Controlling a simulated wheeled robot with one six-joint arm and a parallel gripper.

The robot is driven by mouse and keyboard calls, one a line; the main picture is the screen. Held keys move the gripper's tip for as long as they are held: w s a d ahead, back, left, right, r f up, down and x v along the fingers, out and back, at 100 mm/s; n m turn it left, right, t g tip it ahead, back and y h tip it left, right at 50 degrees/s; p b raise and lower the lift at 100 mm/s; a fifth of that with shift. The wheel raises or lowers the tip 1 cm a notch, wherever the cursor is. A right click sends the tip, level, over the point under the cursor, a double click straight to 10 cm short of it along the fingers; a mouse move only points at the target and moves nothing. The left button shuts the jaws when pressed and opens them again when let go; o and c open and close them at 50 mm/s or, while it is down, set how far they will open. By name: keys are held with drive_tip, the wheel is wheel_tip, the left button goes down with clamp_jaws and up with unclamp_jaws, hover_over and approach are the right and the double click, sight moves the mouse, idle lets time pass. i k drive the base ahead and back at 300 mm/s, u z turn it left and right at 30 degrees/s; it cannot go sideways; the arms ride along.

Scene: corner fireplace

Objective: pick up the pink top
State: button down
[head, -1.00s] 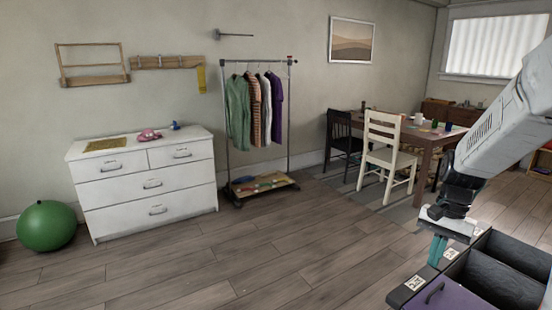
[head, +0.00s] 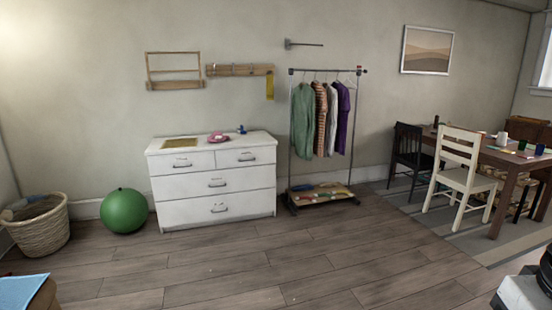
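A small pink item (head: 218,137), which I take to be the pink top, lies on the white dresser (head: 216,205). It sits near the middle of the dresser's top; its exact shape is too small to tell. A small blue item (head: 241,129) sits just right of it. My gripper's fingers are not in view. Only a dark and white part of my own body shows at the lower right edge, far from the dresser.
A green ball (head: 124,211) and a wicker basket (head: 40,226) stand left of the dresser. A clothes rack (head: 290,130) stands to its right, then a white chair (head: 460,180) and a table (head: 515,157). The wooden floor (head: 260,275) before the dresser is clear.

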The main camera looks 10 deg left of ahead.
sight(218, 136)
drive_tip(key=u, duration=0.25)
drive_tip(key=k, duration=0.45)
drive_tip(key=u, duration=1)
drive_tip(key=i, duration=3.95)
drive_tip(key=z, duration=0.45)
drive_tip(key=i, duration=2)
drive_tip(key=z, duration=0.6)
drive_tip(key=i, duration=1.2)
drive_tip(key=z, duration=0.2)
